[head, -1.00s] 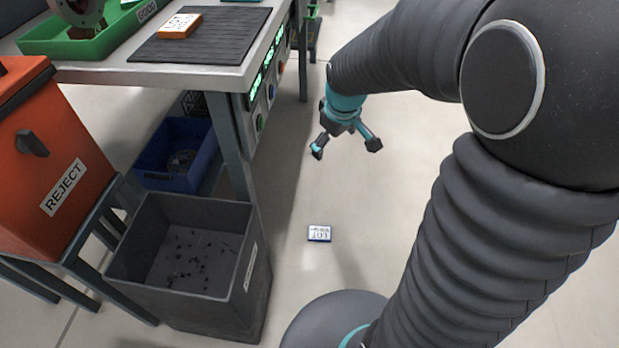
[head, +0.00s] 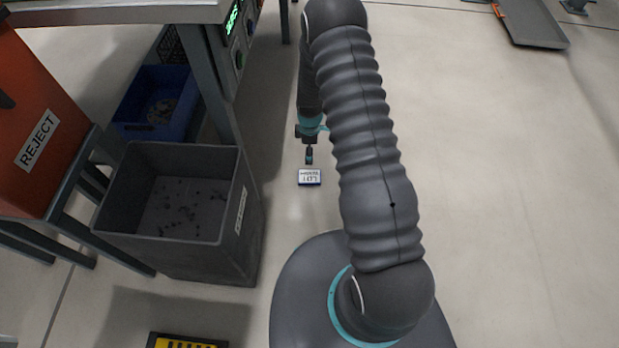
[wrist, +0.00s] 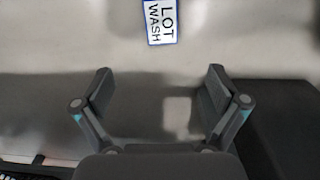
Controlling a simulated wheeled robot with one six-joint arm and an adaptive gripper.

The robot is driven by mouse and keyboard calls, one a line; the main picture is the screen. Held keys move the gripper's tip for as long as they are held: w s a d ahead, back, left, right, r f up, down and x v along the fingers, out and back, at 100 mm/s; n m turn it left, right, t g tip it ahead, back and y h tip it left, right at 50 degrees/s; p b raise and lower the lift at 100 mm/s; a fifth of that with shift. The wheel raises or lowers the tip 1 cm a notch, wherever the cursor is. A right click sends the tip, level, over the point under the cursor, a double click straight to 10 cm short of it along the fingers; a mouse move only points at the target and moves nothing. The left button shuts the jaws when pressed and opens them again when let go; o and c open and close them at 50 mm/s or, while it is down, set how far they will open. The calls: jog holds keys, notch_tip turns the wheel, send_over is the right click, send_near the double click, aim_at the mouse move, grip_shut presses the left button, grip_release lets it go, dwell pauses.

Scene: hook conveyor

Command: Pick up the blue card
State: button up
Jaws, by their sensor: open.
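The blue card (head: 310,177) lies flat on the floor in the head view, a small blue-edged piece with a white printed face. In the wrist view the card (wrist: 162,22) shows at the top edge, partly cut off, and its label reads "LOT WASH". My gripper (head: 309,158) is just beyond the card in the head view, pointing down. In the wrist view my gripper (wrist: 158,88) has its two fingers spread wide with nothing between them. The card lies ahead of the fingertips, apart from them.
A grey bin (head: 138,228) with small dark bits stands left of the card. A blue crate (head: 125,117) sits under the workbench (head: 120,12). The orange reject box (head: 40,125) is at the far left. Floor around the card is clear.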

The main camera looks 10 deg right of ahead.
send_over(310, 176)
jog(key=f, duration=1)
jog(key=shift+s+f, duration=0.3)
jog(key=shift+s, duration=0.05)
jog(key=shift+w+a+f, duration=0.1)
jog(key=shift+w+f, duration=0.05)
jog(key=shift+f, duration=1.4)
jog(key=shift+w+f, duration=0.15)
jog(key=shift+f, duration=1.4)
jog(key=c, duration=1.1)
jog(key=shift+r, duration=0.85)
notch_tip(310, 176, up, 3)
jog(key=shift+f, duration=0.1)
jog(key=shift+s+d+r+p, duration=0.25)
jog(key=shift+s+d+r, duration=0.55)
jog(key=shift+d+r, duration=0.95)
jog(key=shift+s+d+r+p, duration=0.2)
jog(key=shift+s+d+r, duration=0.6)
jog(key=shift+d+r, duration=1)
jog(key=shift+s+d+r+p, duration=0.25)
jog(key=shift+s+d+r, duration=0.55)
jog(key=shift+d+r, duration=0.95)
